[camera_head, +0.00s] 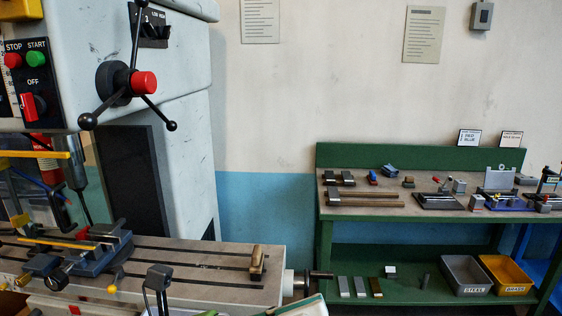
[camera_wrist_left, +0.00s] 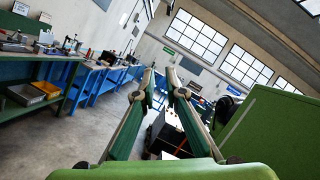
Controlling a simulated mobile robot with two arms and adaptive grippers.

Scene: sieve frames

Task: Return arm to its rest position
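In the left wrist view my left gripper (camera_wrist_left: 160,74) has two long green-padded fingers leaning toward each other, with a narrow gap at the tips. Nothing shows held between them; only the room shows behind. Most of the left arm is out of the picture. My right gripper is in neither view.
The milling machine (camera_head: 180,110) fills the left, with a vise (camera_head: 90,250) and a brown block (camera_head: 258,262) on its table. A green workbench (camera_head: 420,155) with tools and bins stands at the right. In the wrist view a green panel (camera_wrist_left: 270,130) is close on the right; floor (camera_wrist_left: 80,130) is open at left.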

